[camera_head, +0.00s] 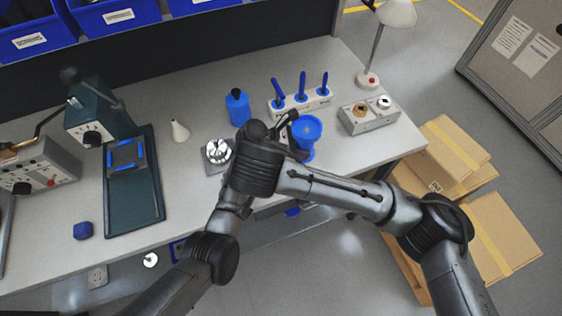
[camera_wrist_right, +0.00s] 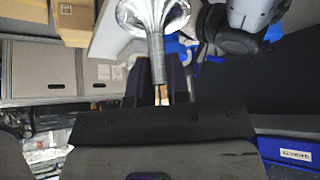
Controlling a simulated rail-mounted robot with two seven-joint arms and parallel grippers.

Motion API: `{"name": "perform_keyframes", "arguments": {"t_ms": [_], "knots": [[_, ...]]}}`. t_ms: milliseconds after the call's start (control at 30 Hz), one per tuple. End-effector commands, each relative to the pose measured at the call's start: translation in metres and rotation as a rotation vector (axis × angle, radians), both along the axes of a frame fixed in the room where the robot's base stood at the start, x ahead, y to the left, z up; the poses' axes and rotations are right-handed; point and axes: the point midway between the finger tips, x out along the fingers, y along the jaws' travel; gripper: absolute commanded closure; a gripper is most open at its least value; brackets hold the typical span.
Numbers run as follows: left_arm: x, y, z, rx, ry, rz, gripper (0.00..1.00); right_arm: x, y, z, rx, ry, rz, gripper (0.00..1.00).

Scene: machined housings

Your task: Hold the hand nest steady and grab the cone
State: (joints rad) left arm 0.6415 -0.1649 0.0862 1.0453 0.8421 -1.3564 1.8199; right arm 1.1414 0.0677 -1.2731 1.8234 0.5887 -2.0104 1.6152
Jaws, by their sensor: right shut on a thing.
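In the right wrist view my right gripper (camera_wrist_right: 157,90) is shut on the narrow stem of a silver flared piece (camera_wrist_right: 155,20), whose wide end points away. I cannot tell for sure whether this is the cone. In the head view a blue cup-like holder (camera_head: 307,129) stands near the table's front edge. My left gripper (camera_head: 286,122) is close beside its rim; whether its jaws touch it or are shut is unclear. In the head view my arms cross in front of the table and hide the right gripper. I cannot tell for sure which thing is the hand nest.
A metal chuck-like part (camera_head: 218,151), a white pointed bottle (camera_head: 180,131) and a blue bottle (camera_head: 237,107) stand left of the grippers. Behind is a rack (camera_head: 299,103) with blue-handled tools. A two-socket block (camera_head: 368,115) and a lamp (camera_head: 373,55) are to the right.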

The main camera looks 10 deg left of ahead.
Motion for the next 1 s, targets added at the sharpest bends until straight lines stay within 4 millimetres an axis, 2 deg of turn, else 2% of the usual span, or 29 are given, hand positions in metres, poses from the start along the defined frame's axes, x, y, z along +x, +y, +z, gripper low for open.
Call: {"name": "perform_keyframes", "arguments": {"t_ms": [33, 300, 533, 667, 1000], "knots": [[0.0, 0.0, 0.0, 0.001, 0.0, 0.0, 0.37, 0.0, 0.0, 0.0, 0.0, 0.0, 0.0, 1.0], [0.0, 0.0, 0.0, 0.0, 0.0, 0.0, 0.12, 0.0, 0.0, 0.0, 0.001, 0.0, 0.001, 1.0], [0.0, 0.001, 0.0, 0.0, 0.0, 0.0, 0.12, 0.0, 0.0, 0.0, 0.001, 0.0, 0.001, 1.0], [-0.002, 0.008, 0.004, 0.0, -0.001, 0.003, 0.12, 0.0, 0.0, 0.0, 0.001, 0.0, 0.001, 1.0], [-0.018, 0.059, 0.032, 0.001, -0.001, 0.003, 0.12, 0.0, 0.0, 0.0, 0.001, 0.0, 0.001, 1.0]]}}
